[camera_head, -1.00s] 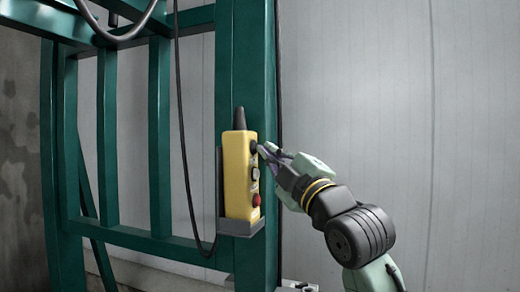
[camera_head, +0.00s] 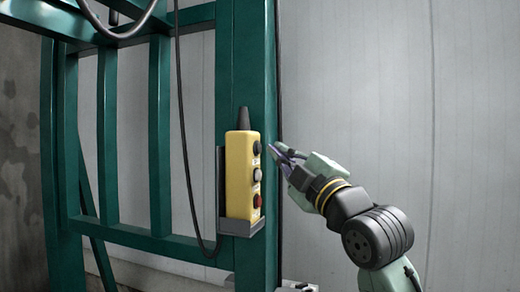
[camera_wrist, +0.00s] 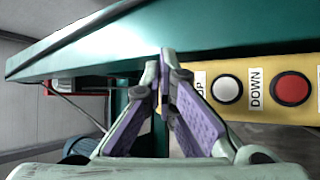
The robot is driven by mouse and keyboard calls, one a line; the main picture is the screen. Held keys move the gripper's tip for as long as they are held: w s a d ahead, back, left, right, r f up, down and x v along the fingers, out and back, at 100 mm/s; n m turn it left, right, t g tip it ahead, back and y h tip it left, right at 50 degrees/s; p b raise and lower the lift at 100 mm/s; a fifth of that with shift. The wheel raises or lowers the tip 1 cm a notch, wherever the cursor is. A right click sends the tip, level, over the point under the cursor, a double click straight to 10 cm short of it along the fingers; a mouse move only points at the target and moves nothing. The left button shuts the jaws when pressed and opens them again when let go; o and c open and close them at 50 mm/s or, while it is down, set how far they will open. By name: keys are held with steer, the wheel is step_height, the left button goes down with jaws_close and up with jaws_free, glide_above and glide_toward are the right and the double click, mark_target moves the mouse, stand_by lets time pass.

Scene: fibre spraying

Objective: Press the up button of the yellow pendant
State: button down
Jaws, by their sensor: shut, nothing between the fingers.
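The yellow pendant (camera_head: 238,178) stands upright in a dark holder (camera_head: 240,228) on a green post. Its side carries a black button (camera_head: 257,148) at the top, a white one (camera_head: 257,175) in the middle and a red one (camera_head: 257,201) low down. My gripper (camera_head: 272,149) is shut and empty, its tips just right of the black button with a small gap. In the wrist view the shut fingertips (camera_wrist: 165,58) hide the black button. The white button (camera_wrist: 227,90) lies between a partly covered "UP" label (camera_wrist: 200,86) and a "DOWN" label (camera_wrist: 255,88).
The green frame (camera_head: 160,130) with its posts and bars stands behind and left of the pendant. A black cable (camera_head: 184,140) hangs left of the pendant and loops to its holder. The space right of my arm, before the pale wall (camera_head: 400,80), is clear.

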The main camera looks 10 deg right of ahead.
steer(key=s+d, duration=0.1)
steer(key=d, duration=0.1)
steer(key=s+d, duration=0.1)
steer(key=d, duration=0.1)
steer(key=shift+s, duration=0.4)
stand_by(0.6)
